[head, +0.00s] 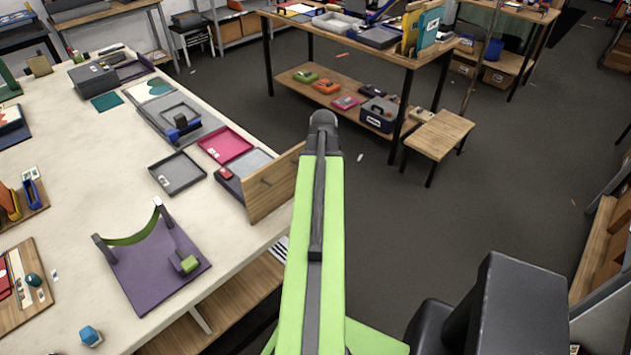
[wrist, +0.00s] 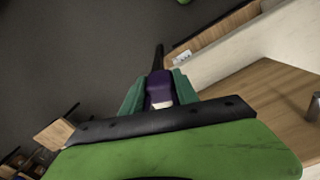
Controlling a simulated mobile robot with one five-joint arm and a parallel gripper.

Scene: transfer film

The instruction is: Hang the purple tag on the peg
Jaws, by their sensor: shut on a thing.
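My gripper (wrist: 159,84) shows in the wrist view, its two teal fingers shut on the purple tag (wrist: 159,88). The tag has a pale patch at its near end. A thin dark rod (wrist: 158,55) shows just beyond the tag; I cannot tell whether it is joined to it. In the head view my green arm hides the gripper and the tag. There, an upright wooden board (head: 284,190) stands at the bench's right edge, with a small dark peg-like piece (head: 266,182) on its face. I cannot make out the peg clearly in the wrist view.
The pale bench (head: 75,215) holds a purple stand (head: 150,272), a grey tray (head: 177,173), a pink tray (head: 225,145) and a blue block (head: 90,335). A wooden shelf (head: 215,318) lies below its edge. A wooden stool (head: 438,135) stands beyond; the grey floor (head: 470,210) right of my arm is open.

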